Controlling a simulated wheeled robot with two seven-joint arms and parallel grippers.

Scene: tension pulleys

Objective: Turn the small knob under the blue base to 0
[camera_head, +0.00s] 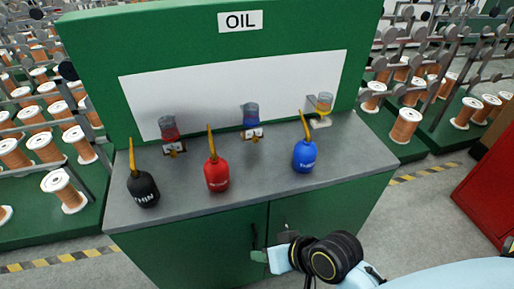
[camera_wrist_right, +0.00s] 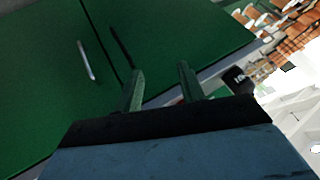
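The device with the blue base (camera_head: 250,114) is mounted at the back middle of the grey counter, with a glass-like cup on top. Small light parts with brownish ends (camera_head: 252,133) show under the blue base. The knob there is too small to read its setting. My right gripper (camera_head: 258,256) is low in front of the green cabinet, below the counter top and well away from the blue base. The right wrist view shows its two green fingers (camera_wrist_right: 161,75) apart with nothing between them. My left gripper is not in view.
A red-based device (camera_head: 168,128) and a yellow one (camera_head: 324,103) flank the blue one. Black (camera_head: 143,189), red (camera_head: 216,175) and blue (camera_head: 305,156) oil cans with yellow spouts stand along the front of the counter (camera_head: 260,185). Spool racks stand on both sides.

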